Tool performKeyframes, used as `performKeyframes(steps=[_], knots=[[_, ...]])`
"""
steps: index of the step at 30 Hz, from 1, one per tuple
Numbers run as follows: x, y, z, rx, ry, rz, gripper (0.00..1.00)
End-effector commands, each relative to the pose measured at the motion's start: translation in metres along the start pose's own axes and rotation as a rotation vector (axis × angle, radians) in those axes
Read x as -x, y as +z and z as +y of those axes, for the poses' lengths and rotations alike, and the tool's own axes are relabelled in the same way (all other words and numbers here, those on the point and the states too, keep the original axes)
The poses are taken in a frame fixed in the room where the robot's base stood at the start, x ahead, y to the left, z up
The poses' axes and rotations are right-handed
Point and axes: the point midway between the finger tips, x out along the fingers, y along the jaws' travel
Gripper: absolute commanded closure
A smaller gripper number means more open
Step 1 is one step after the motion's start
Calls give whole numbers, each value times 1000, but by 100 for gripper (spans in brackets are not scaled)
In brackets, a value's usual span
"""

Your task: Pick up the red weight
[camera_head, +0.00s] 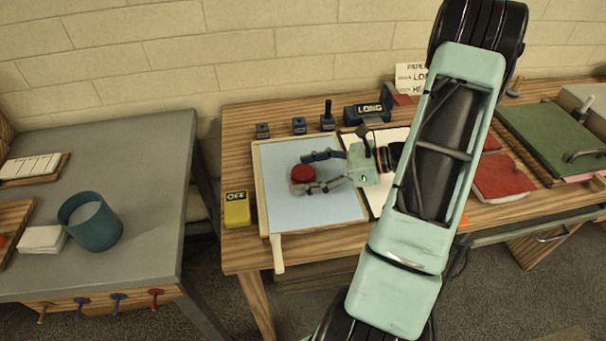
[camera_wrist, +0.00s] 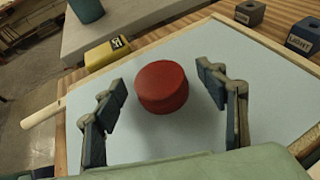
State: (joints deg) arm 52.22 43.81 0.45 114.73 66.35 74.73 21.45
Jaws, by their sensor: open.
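The red weight (camera_head: 302,174) is a short round cylinder resting on the light blue sheet of the tray (camera_head: 345,216). In the wrist view the red weight (camera_wrist: 162,87) stands upright just beyond and between my fingertips. My gripper (camera_head: 318,171) is open, with one finger on each side of the weight; in the wrist view the gripper (camera_wrist: 160,90) shows gaps between both fingers and the weight. The weight's far side is hidden.
A yellow block marked OFF (camera_head: 237,212) stands left of the tray. Small dark blocks (camera_head: 299,126) and a LONG sign (camera_head: 368,111) line the back. A teal cup (camera_head: 92,224) is on the grey table. A green board (camera_head: 550,138) lies at right.

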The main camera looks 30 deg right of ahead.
Motion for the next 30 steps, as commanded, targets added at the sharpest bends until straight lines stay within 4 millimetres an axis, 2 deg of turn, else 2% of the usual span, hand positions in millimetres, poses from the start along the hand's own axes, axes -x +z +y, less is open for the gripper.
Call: performKeyframes(steps=[3,9,26,30], knots=[[-12,0,0,0,0,0,34],[-12,0,0,1,-1,1,34],[-12,0,0,1,-1,1,96],[-12,1,0,2,-1,-1,98]])
